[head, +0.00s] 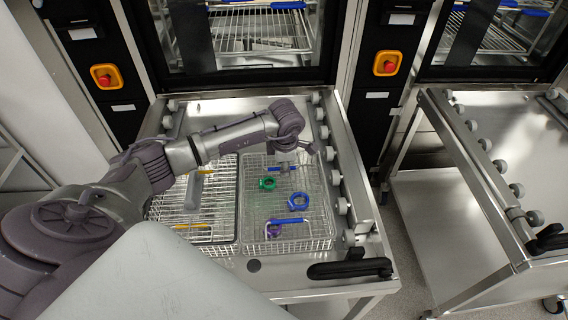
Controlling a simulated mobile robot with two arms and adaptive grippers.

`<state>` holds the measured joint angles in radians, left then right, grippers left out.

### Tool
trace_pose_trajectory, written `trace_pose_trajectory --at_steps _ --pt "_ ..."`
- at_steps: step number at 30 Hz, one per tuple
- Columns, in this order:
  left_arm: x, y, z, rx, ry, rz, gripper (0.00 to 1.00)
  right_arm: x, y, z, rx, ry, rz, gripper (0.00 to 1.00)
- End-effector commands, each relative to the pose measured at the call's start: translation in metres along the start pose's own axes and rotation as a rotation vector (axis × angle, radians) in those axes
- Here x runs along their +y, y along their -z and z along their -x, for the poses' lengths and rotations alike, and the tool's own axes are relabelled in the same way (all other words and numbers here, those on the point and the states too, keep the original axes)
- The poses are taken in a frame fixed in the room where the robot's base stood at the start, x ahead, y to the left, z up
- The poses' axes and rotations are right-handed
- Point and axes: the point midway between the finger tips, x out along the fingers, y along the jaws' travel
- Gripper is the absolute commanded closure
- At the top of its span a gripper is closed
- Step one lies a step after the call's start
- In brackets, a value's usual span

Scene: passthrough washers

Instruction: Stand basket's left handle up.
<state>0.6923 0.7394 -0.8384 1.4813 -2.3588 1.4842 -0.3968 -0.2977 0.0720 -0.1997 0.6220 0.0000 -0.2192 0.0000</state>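The wire basket (329,215) stands on the steel trolley top, beside a second wire rack on its left. One blue-gripped handle (287,220) shows at the basket's near end. A small blue bar (296,167), perhaps the other handle's grip, shows at the far end, partly hidden by my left gripper. My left gripper (291,153) is over the basket's far end. Its fingers are too small and covered to tell whether they are open or touch the bar. A green ring (267,183) and a blue ring (298,201) lie in the basket. My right gripper is out of view.
The left wire rack (165,208) holds a grey piece and yellow parts. Rollers line the trolley's sides (340,206), and a black handle (350,267) sits at its front right. Washers stand behind. A second trolley (480,180) stands to the right.

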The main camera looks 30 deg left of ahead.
Motion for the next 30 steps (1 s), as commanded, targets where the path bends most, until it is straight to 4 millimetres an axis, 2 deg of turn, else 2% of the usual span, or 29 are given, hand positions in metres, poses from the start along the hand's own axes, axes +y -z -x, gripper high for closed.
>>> trace_pose_trajectory --at_steps 1,5,6,20,30 --pt "0.0 0.0 0.0 0.0 0.0 0.0 0.76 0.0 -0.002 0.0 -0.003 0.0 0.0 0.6" --pt "0.0 0.0 0.0 0.0 0.0 0.0 0.98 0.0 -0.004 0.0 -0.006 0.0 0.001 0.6" --pt "0.0 0.0 0.0 0.0 0.0 0.0 1.0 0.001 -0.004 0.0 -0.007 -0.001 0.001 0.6" --pt "0.004 0.0 0.003 -0.001 0.061 0.003 1.0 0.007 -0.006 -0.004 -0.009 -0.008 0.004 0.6" --pt "0.015 -0.001 0.011 -0.003 0.296 0.005 1.0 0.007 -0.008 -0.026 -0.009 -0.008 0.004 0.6"
